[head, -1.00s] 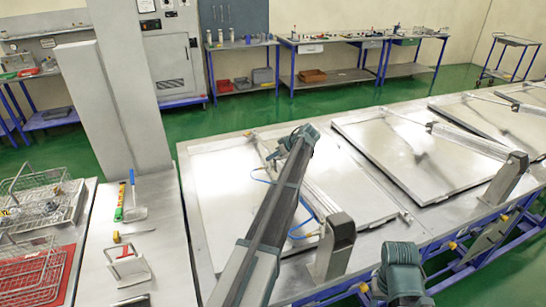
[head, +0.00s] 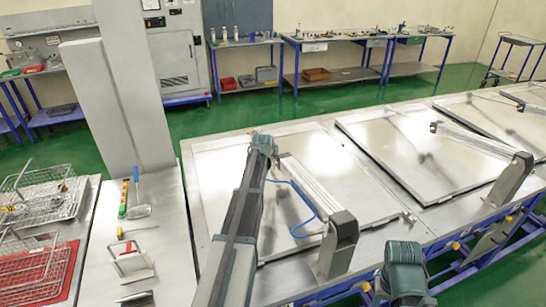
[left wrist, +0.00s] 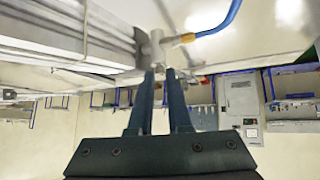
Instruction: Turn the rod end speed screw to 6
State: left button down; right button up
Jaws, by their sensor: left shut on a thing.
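The pneumatic cylinder (head: 308,187) lies over the nearest metal lid, its lower end at an upright bracket (head: 339,238). In the left wrist view the cylinder (left wrist: 70,42) ends at a small silver fitting, the speed screw (left wrist: 150,50), with an orange collar and a blue tube (left wrist: 222,22). My left gripper (left wrist: 162,73) has its narrow fingers close together at the fitting, shut on the screw. No scale or number is readable. In the head view my left wrist hides the fingertips and the screw. My right gripper is out of view.
More lids with cylinders (head: 478,148) stretch to the right.

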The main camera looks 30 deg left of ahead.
pick_arm(q)
jog(key=m+h, duration=0.1)
jog(key=a+m+t+h, duration=0.1)
jog(key=m+h, duration=0.1)
jog(key=shift+s+f+m+b, duration=0.1)
jog(key=shift+f+m+b, duration=0.05)
jog(key=shift+m+b, duration=0.2)
jog(key=m+h, duration=0.1)
jog(key=a+m+h+b, duration=0.1)
jog(key=m+h, duration=0.1)
jog(key=shift+w+a+f+m+g+h+b, duration=0.15)
jog(key=shift+m+g+h+b, duration=0.3)
jog(key=shift+m+h, duration=0.7)
jog(key=shift+w+a+r+m+g+h+b, duration=0.1)
jog(key=shift+m+g+h+b, duration=0.15)
jog(key=shift+m+g+h, duration=0.6)
jog(key=shift+w+a+f+m+g+h+b, duration=0.15)
jog(key=shift+m+g+h+b, duration=0.2)
jog(key=shift+m+h, duration=1.05)
jog(key=shift+s+m, duration=0.1)
jog(key=shift+m, duration=0.35)
jog(key=c, duration=1.1)
grip_release()
jog(key=shift+c, duration=0.2)
jog(key=shift+r, duration=0.1)
